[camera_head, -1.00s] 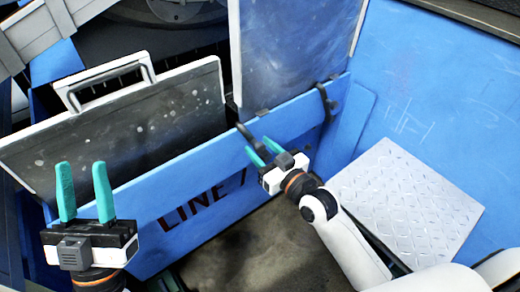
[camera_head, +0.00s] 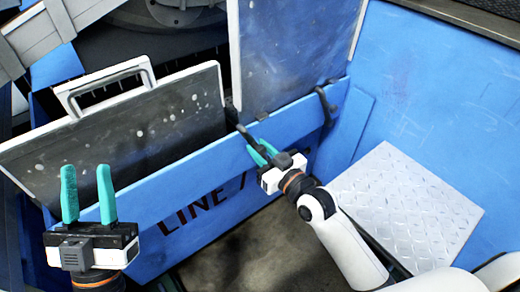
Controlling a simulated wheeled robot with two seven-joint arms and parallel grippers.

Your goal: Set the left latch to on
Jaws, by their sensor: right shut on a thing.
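Two black hook-shaped latches sit along the top edge of the blue panel marked "LINE" (camera_head: 215,190). The left latch (camera_head: 243,131) is beside the grey window panel. The right latch (camera_head: 325,102) is further right, near the panel's corner. My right gripper (camera_head: 262,151) has its teal fingers at the lower end of the left latch and is shut on it; the fingers partly hide the contact. My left gripper (camera_head: 88,192) is open and empty, fingers pointing up, in front of the panel's left part.
A dark board with a white frame and handle (camera_head: 105,85) stands behind the blue panel at the left. A grey tread plate (camera_head: 405,205) lies at the right by a blue wall (camera_head: 440,90). The floor (camera_head: 255,245) below the panel looks clear.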

